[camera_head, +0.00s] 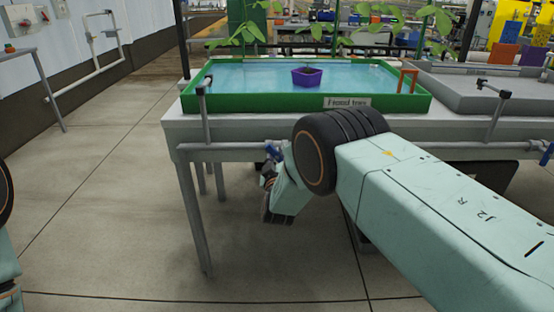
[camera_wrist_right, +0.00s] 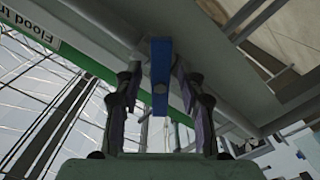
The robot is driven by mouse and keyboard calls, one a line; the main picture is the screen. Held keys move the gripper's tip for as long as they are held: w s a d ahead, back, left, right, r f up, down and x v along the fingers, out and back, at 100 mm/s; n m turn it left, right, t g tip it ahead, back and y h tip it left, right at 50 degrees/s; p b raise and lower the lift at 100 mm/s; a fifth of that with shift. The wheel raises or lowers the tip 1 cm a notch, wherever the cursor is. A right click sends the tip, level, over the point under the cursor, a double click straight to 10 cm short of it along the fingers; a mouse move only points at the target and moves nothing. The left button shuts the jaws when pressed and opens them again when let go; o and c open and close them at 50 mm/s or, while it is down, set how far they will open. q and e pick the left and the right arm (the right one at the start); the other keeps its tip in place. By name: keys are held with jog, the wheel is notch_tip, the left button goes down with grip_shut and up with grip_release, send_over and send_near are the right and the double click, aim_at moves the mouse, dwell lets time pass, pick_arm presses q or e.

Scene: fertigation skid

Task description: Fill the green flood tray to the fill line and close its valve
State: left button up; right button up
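The green flood tray (camera_head: 300,104) stands on a bench in the head view, with blue water in it. Its "Flood tray" label is on the front, and its label end shows in the wrist view (camera_wrist_right: 30,38). An orange bracket-shaped marker (camera_head: 407,81) stands at its right end; I cannot read a fill line. A blue valve handle (camera_head: 272,152) is on the pipe under the tray. My right gripper (camera_wrist_right: 158,82) is open, with its fingers on either side of the blue handle (camera_wrist_right: 160,65); contact is unclear. My left gripper is out of view.
A purple pot (camera_head: 307,76) sits in the water. A grey tray (camera_head: 490,92) adjoins on the right, with another blue handle (camera_head: 547,153) below it. A grey pipe (camera_head: 225,146) runs along the bench front. Floor at the left is clear.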

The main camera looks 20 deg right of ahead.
jog(key=shift+c, duration=0.3)
grip_shut()
jog(key=shift+m, duration=0.3)
jog(key=m, duration=0.3)
jog(key=shift+m, duration=1.9)
jog(key=shift+o, duration=0.3)
grip_release()
